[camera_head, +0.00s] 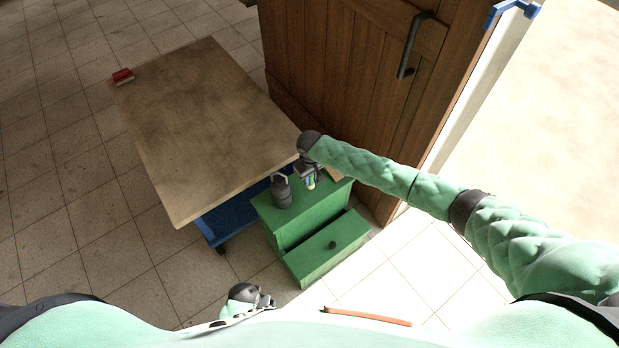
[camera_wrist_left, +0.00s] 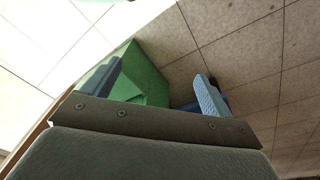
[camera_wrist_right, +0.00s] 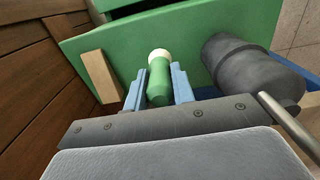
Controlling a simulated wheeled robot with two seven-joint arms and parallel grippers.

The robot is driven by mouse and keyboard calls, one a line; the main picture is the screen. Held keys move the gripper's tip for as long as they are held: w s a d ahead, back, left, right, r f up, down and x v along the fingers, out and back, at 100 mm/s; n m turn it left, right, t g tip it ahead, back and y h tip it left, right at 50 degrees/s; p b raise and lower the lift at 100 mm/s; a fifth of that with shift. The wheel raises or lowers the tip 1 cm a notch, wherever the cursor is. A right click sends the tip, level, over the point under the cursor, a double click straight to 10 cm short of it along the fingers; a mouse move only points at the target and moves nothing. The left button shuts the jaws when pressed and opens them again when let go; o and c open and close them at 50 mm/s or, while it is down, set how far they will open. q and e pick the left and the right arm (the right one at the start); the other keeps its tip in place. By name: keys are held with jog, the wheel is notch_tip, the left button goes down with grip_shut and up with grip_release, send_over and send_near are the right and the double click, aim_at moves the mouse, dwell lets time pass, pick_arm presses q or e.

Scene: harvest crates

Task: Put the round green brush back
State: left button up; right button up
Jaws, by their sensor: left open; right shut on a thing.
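The round green brush (camera_wrist_right: 159,80) shows in the right wrist view as a green cylinder with a cream end. My right gripper (camera_head: 310,180) is shut on it, with one blue finger on each side, over the top of the green cabinet (camera_head: 270,216). Whether the brush touches the cabinet top I cannot tell. In the head view the brush is small and mostly hidden by the gripper. My left gripper (camera_head: 266,300) is open and empty, low in front of the cabinet; its blue fingers stand wide apart in the left wrist view (camera_wrist_left: 155,92).
A dark grey canister (camera_head: 282,192) stands on the cabinet beside the brush; a wooden block (camera_wrist_right: 101,77) lies on the other side. The cabinet's drawer (camera_head: 322,262) is pulled out. A wooden table (camera_head: 205,120) holds a red object (camera_head: 122,76). A wooden door (camera_head: 350,80) stands behind.

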jog(key=shift+w+a+f+p, duration=0.1)
jog(key=shift+w+f+p, duration=0.25)
jog(key=shift+f, duration=0.4)
jog(key=shift+w+a+f+p, duration=0.1)
jog(key=shift+w+f+p, duration=0.2)
jog(key=shift+f, duration=0.45)
jog(key=shift+w+f+p, duration=0.35)
jog(key=shift+f, duration=0.6)
pick_arm(q)
jog(key=f, duration=0.3)
jog(key=a+f, duration=0.1)
jog(key=f, duration=0.1)
jog(key=shift+s+a+f, duration=0.1)
jog(key=shift+s+f, duration=0.15)
jog(key=shift+s, duration=0.05)
pick_arm(e)
jog(key=o, duration=1)
pick_arm(q)
jog(key=shift+w, duration=0.1)
pick_arm(e)
jog(key=shift+f, duration=0.2)
